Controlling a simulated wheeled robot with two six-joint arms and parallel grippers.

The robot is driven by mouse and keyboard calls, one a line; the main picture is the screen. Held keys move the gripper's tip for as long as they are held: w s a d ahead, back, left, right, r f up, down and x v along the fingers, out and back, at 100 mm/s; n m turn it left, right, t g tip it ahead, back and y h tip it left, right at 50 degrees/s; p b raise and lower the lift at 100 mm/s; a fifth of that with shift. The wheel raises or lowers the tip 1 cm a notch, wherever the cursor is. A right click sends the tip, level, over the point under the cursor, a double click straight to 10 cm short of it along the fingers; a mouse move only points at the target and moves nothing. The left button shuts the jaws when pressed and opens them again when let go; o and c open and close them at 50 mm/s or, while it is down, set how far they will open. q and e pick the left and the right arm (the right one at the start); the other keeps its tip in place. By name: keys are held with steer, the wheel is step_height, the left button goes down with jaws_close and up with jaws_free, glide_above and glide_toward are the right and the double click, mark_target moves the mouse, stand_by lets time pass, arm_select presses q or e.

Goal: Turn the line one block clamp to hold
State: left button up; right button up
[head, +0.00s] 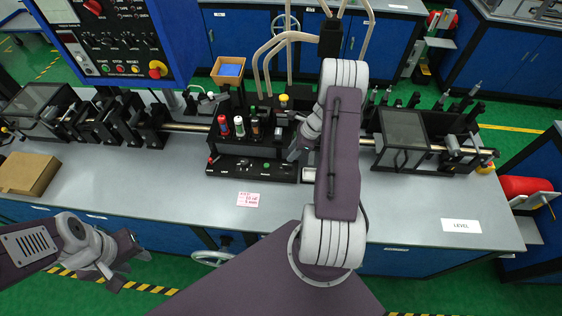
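A black block assembly (264,151) stands mid-bench, with red, white-green and dark upright parts on it. A small red-tipped part (213,159) sits at its front left. I cannot tell which part is the line one clamp. My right gripper (296,150) points down at the right end of the block, partly hidden by my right arm. Whether it touches anything or is open cannot be made out. My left gripper (128,270) hangs in front of the bench at the lower left, away from the block. Its fingers are apart with nothing between them.
A shiny rod (188,127) runs along the bench between black fixtures. A clear-covered box (402,134) stands on the right. A cardboard box (29,173) lies at the left. The control panel (113,37) overhangs the upper left. The front bench strip is mostly clear.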

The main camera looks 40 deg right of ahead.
mark_target(285, 165)
steer(key=p+x, duration=0.2)
steer(key=x, duration=0.5)
steer(key=shift+f, duration=0.3)
steer(key=shift+w+a+f, duration=0.1)
steer(key=shift+a+f, duration=0.05)
steer(key=shift+f, duration=0.25)
jaws_close()
